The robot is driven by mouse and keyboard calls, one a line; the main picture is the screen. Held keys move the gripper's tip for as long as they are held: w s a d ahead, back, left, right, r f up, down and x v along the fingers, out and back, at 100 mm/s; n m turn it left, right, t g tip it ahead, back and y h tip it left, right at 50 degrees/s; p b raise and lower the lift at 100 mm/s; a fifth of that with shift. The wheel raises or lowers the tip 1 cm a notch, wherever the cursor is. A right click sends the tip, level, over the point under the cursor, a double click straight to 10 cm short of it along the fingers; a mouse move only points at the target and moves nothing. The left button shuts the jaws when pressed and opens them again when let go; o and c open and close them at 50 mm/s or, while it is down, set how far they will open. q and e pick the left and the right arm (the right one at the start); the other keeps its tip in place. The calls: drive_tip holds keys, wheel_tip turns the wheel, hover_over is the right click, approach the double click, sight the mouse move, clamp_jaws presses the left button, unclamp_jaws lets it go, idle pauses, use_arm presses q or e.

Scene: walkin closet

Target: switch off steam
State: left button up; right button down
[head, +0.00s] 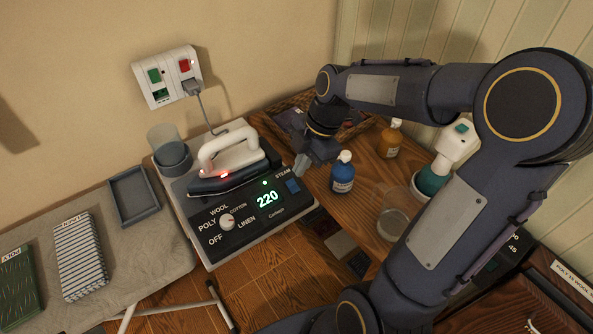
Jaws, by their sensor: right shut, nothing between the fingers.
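The steam station (247,231) stands on the wooden table with a lit display reading 220 and a white dial (227,222). Its blue square steam button (293,186) is at the right of the panel, by the STEAM label. A small green light (265,182) glows above the display. A white and dark iron (228,162) with a red light rests on top of the station. My right gripper (301,167) is shut and empty, its fingertips just above and behind the steam button; I cannot tell whether they touch the station. My left gripper is out of view.
A blue bottle (342,174), amber bottle (389,142), spray bottle (440,167) and glass beaker (393,216) stand right of the station. A wicker basket (290,104) lies behind. The ironing board (101,216) is at left. The wall socket (166,78) holds a plug.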

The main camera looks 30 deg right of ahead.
sight(292, 182)
drive_tip(key=shift+w+a+f, duration=0.1)
drive_tip(key=shift+w+f, duration=0.15)
drive_tip(key=shift+f, duration=0.45)
drive_tip(key=shift+w+f, duration=0.3)
drive_tip(key=shift+f, duration=0.45)
drive_tip(key=shift+w+a+f, duration=0.1)
drive_tip(key=shift+w+f, duration=0.15)
drive_tip(key=shift+f, duration=0.45)
drive_tip(key=shift+f, duration=0.1)
drive_tip(key=shift+w+f+b, duration=0.25)
drive_tip(key=shift+f+b, duration=0.1)
drive_tip(key=shift+b, duration=0.05)
drive_tip(key=shift+w+r, duration=0.1)
drive_tip(key=shift+w, duration=0.05)
drive_tip(key=shift+s, duration=0.2)
drive_tip(key=shift+s, duration=0.65)
drive_tip(key=shift+d, duration=0.1)
